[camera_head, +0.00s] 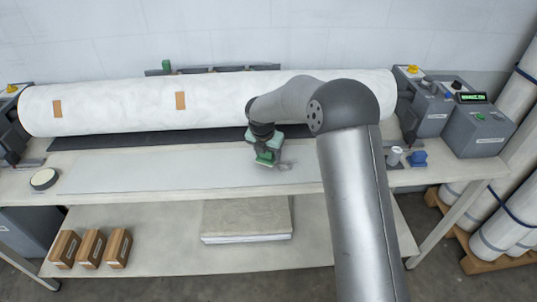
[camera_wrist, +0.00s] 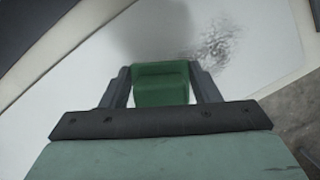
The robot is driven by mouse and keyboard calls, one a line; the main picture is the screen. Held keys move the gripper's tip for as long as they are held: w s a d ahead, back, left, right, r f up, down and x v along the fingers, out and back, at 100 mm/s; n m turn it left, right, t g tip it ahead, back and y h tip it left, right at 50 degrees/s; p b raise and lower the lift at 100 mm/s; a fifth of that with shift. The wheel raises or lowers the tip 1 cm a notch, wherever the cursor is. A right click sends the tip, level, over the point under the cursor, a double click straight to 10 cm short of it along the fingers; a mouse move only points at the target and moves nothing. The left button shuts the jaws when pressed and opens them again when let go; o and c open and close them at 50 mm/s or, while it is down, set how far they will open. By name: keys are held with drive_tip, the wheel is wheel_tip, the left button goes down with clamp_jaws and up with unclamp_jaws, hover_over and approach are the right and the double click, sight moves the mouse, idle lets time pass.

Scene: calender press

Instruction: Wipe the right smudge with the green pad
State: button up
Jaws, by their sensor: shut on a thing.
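My gripper (camera_head: 266,160) is shut on the green pad (camera_wrist: 160,84), which sits between the two fingers in the wrist view. In the head view the green pad (camera_head: 265,157) is low over the light grey sheet on the table, right of its middle. A grey speckled smudge (camera_wrist: 215,42) shows on the sheet just ahead and to the right of the pad in the wrist view. In the head view the smudge (camera_head: 284,166) shows faintly just right of the pad. I cannot tell whether the pad touches the sheet.
A large white roll (camera_head: 130,104) with two brown patches lies behind the sheet (camera_head: 150,174). A grey control box (camera_head: 478,130), a white cup-like item (camera_head: 395,156) and a blue item (camera_head: 418,159) stand at the right. A round tape-like item (camera_head: 44,179) lies at the left.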

drive_tip(key=shift+d+r+p, duration=0.2)
drive_tip(key=shift+r+p, duration=0.1)
drive_tip(key=shift+r, duration=0.35)
drive_tip(key=shift+r+p, duration=1.75)
drive_tip(key=shift+r, duration=0.6)
drive_tip(key=shift+a, duration=0.15)
